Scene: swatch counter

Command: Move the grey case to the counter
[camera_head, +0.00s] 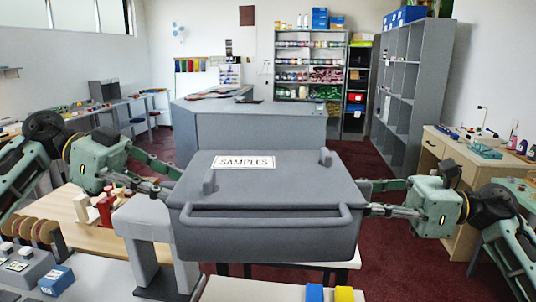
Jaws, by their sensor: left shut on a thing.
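The grey case (270,190) with a white "SAMPLES" label is in the middle foreground, level, with a bar handle along its near side. My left gripper (168,180) is shut on its left side. My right gripper (373,197) is at its right side, its fingers reaching the case and seeming to hold it; its fingertips are partly hidden by the case. The case appears held up between both arms. The grey counter (250,128) stands beyond the case, its lower part partly hidden by the case.
Blue and yellow blocks (330,294) sit on a pale surface at the front. A wooden desk (455,160) and grey shelves (400,95) are at right. Red carpet (375,160) is open between.

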